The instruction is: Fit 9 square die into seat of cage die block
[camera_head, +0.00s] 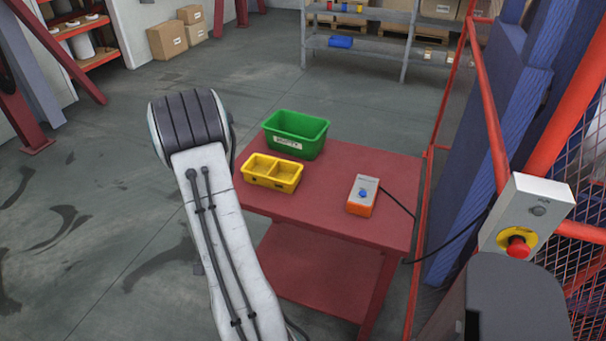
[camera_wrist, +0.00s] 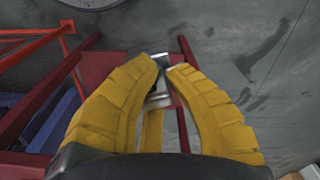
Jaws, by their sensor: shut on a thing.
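In the wrist view my gripper (camera_wrist: 164,68) shows its yellow fingers closed in on a small grey metal piece (camera_wrist: 159,97), which I take to be the square die. The fingers cover much of it, so its shape and any marking cannot be read. Red surfaces and grey floor lie behind the fingers. In the head view my arm rises in front of the red table, and the gripper is out of sight. I cannot make out the cage die block or its seat in either view.
The red table (camera_head: 335,216) carries a green bin (camera_head: 296,143), a two-compartment yellow tray (camera_head: 271,180) and a grey-orange box with a blue knob (camera_head: 362,195). Floor at left is clear.

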